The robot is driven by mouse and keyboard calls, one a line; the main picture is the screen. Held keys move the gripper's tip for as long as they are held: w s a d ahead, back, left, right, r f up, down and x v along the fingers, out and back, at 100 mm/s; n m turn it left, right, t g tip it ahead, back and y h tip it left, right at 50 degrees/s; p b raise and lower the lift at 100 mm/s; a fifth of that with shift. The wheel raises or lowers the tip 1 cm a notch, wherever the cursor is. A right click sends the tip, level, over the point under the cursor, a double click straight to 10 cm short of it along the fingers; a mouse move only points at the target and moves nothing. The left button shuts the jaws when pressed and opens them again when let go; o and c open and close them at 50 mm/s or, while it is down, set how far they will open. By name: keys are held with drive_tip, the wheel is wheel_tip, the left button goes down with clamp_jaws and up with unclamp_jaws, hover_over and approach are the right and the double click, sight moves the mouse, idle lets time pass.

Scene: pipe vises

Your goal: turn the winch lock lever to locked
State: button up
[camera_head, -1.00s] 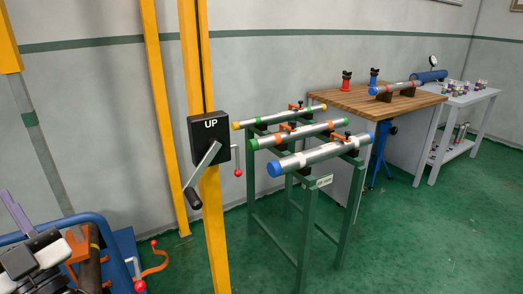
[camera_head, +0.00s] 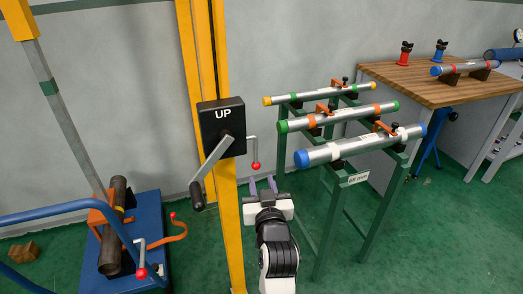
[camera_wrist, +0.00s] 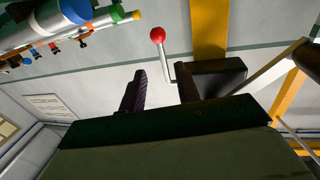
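The winch is a black box (camera_head: 209,115) marked "UP" on a yellow post. Its lock lever (camera_head: 252,148) is a thin bent metal rod on the box's right side, hanging down with a red ball (camera_head: 256,166) at its end. In the wrist view the lever rod (camera_wrist: 167,62) and red ball (camera_wrist: 157,35) show just beyond the fingertips. My gripper (camera_head: 262,182) is just below the red ball in the head view. Its two fingers are apart and empty in the wrist view (camera_wrist: 160,70). It appears clear of the lever; the exact gap is unclear.
A grey crank with a black grip (camera_head: 197,195) hangs left of the winch box. A green rack (camera_head: 345,190) of capped pipes stands close on the right. A blue cart (camera_head: 150,205) with a brown pipe and another red-ball lever is at lower left. A wooden bench (camera_head: 420,84) is behind.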

sight(256, 160)
drive_tip(key=w+p, duration=0.1)
drive_tip(key=w, duration=0.2)
drive_tip(key=w+a, duration=0.1)
drive_tip(key=w, duration=0.3)
drive_tip(key=w+p, duration=0.1)
drive_tip(key=w, duration=0.3)
drive_tip(key=shift+a+r+p, duration=0.15)
drive_tip(key=shift+a+p, duration=0.15)
drive_tip(key=shift+w, duration=0.75)
drive_tip(key=shift+c, duration=0.4)
clamp_jaws()
